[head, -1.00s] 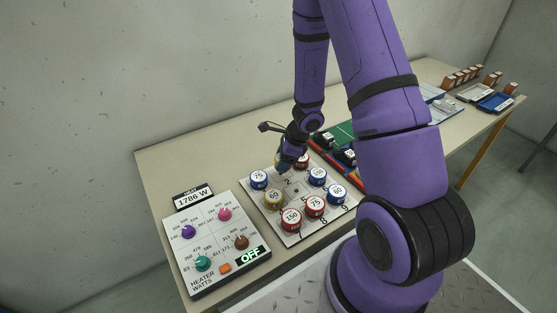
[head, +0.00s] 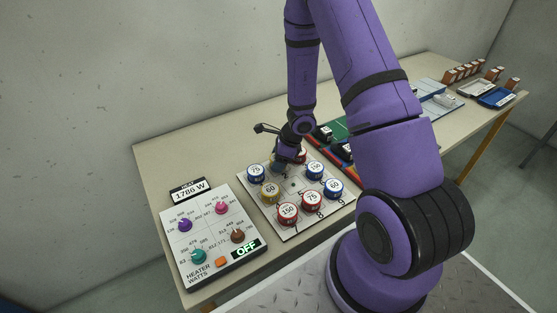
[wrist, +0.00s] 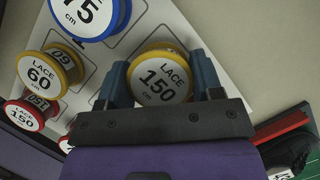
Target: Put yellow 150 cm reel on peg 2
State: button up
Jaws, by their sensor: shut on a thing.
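The yellow 150 cm reel (wrist: 160,75) is between the two fingers of my gripper (wrist: 164,82) in the wrist view, its label facing the camera. My gripper is shut on it. In the head view my gripper (head: 281,163) is at the back part of the peg board (head: 286,236), and it hides the reel there. I cannot tell whether the reel is on a peg or just above the board. Peg 2 is not clearly visible.
A blue 75 reel (head: 256,171) and a yellow 60 reel (head: 269,190) stand close by on the board. Red reels (head: 288,213) and blue reels (head: 335,188) fill other places.

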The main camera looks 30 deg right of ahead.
jog(key=shift+f, duration=0.1)
jog(key=shift+f, duration=0.35)
jog(key=shift+f, duration=0.1)
jog(key=o, duration=0.9)
jog(key=shift+o, duration=0.2)
